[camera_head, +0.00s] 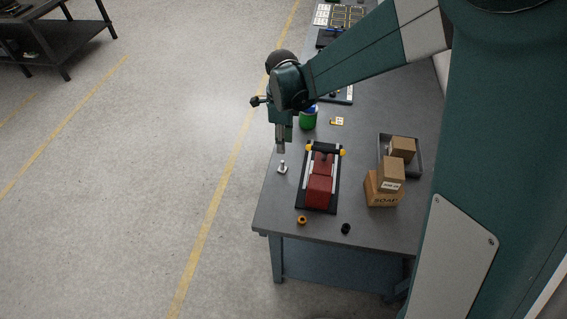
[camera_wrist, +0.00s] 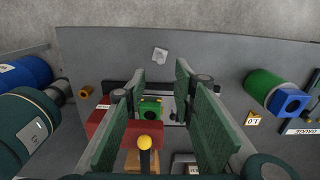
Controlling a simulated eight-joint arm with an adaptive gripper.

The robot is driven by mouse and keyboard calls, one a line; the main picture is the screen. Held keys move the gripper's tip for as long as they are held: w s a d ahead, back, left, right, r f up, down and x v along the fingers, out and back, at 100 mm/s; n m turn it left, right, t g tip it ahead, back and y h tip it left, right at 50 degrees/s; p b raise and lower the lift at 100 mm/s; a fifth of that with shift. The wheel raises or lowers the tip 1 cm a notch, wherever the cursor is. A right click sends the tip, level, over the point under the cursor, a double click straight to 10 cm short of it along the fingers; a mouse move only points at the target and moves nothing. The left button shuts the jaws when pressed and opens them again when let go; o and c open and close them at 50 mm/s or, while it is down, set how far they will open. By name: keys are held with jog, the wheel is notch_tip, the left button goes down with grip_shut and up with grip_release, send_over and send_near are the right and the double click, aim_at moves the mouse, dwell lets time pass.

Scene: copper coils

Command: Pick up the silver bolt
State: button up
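The silver bolt (camera_head: 282,167) stands on the table close to its left edge, left of the red vise-like fixture. It looks small and pale, with a broad base and a shaft pointing up. In the wrist view the bolt (camera_wrist: 159,55) lies near the table edge, beyond my fingertips. My gripper (camera_head: 280,147) hangs above and slightly behind the bolt in the head view, pointing down and apart from it. In the wrist view my gripper (camera_wrist: 160,78) has its green fingers spread, with nothing held between them.
The red fixture (camera_head: 320,183) on a black base is close on the right. A green can (camera_head: 308,119) stands behind. An orange nut (camera_head: 302,220) and a black part (camera_head: 346,228) lie in front.

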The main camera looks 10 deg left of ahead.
send_over(282, 161)
jog(key=shift+d+f, duration=0.1)
jog(key=shift+f, duration=2.1)
jog(key=shift+f, duration=0.15)
jog(key=shift+f, duration=1.15)
jog(key=shift+f, duration=2.6)
grip_shut()
